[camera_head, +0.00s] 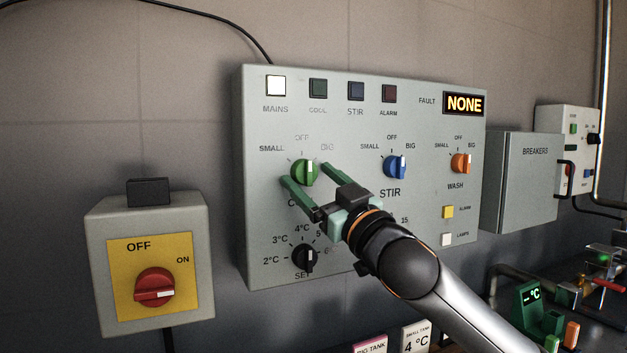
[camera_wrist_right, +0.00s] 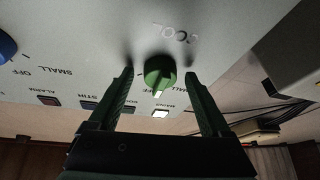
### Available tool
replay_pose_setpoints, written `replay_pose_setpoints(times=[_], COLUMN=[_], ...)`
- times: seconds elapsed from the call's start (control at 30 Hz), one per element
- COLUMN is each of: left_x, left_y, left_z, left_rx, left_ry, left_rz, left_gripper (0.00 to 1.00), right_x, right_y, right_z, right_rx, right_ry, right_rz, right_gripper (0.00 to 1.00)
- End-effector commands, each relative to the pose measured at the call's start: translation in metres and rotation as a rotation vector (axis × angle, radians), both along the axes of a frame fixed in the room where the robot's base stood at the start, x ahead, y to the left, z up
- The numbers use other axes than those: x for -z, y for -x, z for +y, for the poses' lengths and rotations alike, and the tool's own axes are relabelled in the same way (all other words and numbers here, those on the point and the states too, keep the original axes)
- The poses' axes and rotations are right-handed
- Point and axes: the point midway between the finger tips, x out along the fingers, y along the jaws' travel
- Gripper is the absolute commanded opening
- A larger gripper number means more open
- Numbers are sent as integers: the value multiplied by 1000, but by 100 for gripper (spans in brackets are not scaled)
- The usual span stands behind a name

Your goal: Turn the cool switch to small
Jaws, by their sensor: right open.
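The cool switch is a green knob (camera_head: 304,172) at the left of the grey control panel, with SMALL, OFF and BIG printed around it. Its white mark points up, roughly toward OFF. My right gripper (camera_head: 306,177) is open, with one green finger on each side of the knob. In the right wrist view the knob (camera_wrist_right: 159,72) sits between the two fingertips, with a gap on both sides. The gripper partly covers the COOL label in the head view. My left gripper is not in view.
A blue STIR knob (camera_head: 395,167) and an orange WASH knob (camera_head: 460,163) stand to the right. A black SET knob (camera_head: 304,258) is below. The fault display (camera_head: 464,104) reads NONE. A red main switch (camera_head: 154,288) is at the left, and a breaker box (camera_head: 522,180) at the right.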

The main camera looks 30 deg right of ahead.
Motion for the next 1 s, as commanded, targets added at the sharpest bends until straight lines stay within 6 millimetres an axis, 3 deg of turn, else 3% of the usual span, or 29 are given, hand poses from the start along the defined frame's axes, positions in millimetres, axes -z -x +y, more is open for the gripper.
replay_pose_setpoints(times=[0.07,0.73,1.0], left_x=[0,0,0], left_y=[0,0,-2], left_z=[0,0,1], left_rx=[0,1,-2], left_ry=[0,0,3], left_rz=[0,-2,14], left_gripper=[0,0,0], right_x=[0,0,0], right_y=[0,0,0], right_z=[0,0,0], right_rx=[0,-1,0], right_ry=[0,0,11], right_rz=[0,0,2], right_gripper=[75,0,0])
